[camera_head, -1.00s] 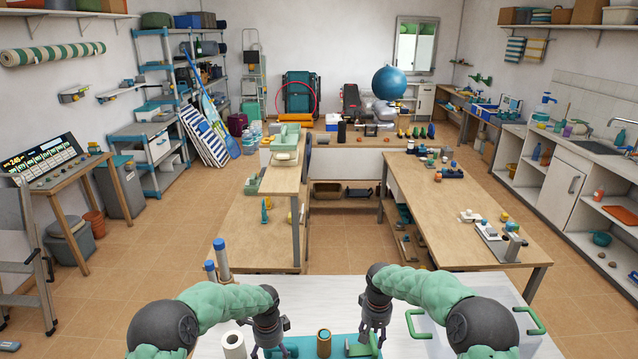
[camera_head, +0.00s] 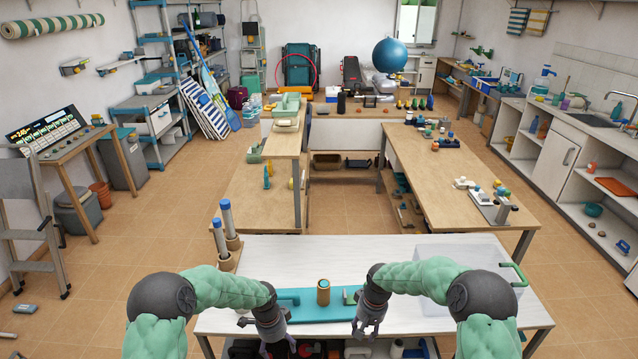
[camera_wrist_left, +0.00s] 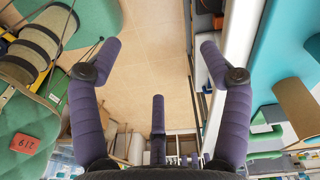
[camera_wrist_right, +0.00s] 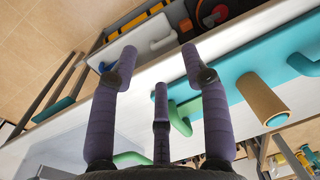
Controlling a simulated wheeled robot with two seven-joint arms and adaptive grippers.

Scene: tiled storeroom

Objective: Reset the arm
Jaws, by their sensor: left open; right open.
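My left gripper (camera_head: 272,343) is open and empty at the near edge of the white table, fingers pointing down. In the left wrist view its fingers (camera_wrist_left: 157,60) are spread with only floor and the table edge between them. My right gripper (camera_head: 367,326) is open and empty near the same edge. In the right wrist view its fingers (camera_wrist_right: 157,62) are apart, with the white table edge behind them. Both arms are bent inward in a similar pose, the forearms level in front of me.
The white table (camera_head: 290,252) holds a teal board (camera_head: 325,311) with a brown cylinder (camera_head: 323,292). A clear bin (camera_head: 450,255) with green handles stands at right. Blue-capped tubes (camera_head: 226,218) stand at left. Items sit below the tabletop. Tiled floor (camera_head: 110,290) is open at left.

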